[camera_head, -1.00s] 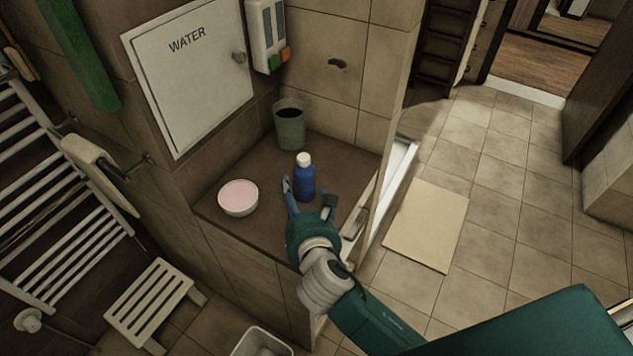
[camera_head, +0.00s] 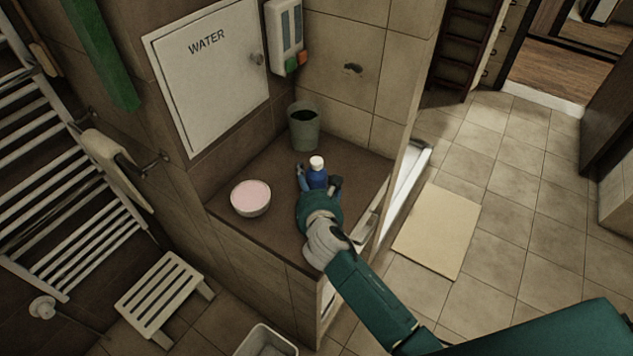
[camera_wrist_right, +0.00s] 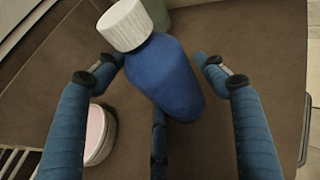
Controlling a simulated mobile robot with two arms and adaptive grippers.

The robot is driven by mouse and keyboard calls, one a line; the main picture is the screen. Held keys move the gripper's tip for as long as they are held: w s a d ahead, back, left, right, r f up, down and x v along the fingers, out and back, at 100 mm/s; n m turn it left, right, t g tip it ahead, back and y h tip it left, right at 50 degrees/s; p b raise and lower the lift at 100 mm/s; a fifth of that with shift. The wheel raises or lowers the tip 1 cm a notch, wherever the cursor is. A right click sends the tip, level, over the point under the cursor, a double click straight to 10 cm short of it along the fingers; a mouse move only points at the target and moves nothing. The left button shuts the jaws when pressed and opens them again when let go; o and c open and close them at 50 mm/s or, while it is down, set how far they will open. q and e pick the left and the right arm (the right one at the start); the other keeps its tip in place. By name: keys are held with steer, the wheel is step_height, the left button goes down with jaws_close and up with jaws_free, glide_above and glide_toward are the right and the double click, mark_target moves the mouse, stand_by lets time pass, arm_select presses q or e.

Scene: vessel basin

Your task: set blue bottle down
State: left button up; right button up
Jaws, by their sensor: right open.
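The blue bottle (camera_head: 317,176) with a white cap stands upright on the brown counter (camera_head: 290,228). My right gripper (camera_head: 319,180) is around it from the front, one finger on each side. In the right wrist view the blue bottle (camera_wrist_right: 172,75) sits between the open fingers of the right gripper (camera_wrist_right: 165,75), with a visible gap on both sides. The bottle's lower part is hidden by the gripper in the head view. My left gripper is not in view.
A white bowl (camera_head: 250,207) with pink content stands left of the bottle. A grey-green cup (camera_head: 304,128) stands behind it against the wall. A slatted stool (camera_head: 163,298) stands on the floor at the left.

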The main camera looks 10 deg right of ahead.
steer(key=shift+r, duration=0.1)
steer(key=c, duration=1.3)
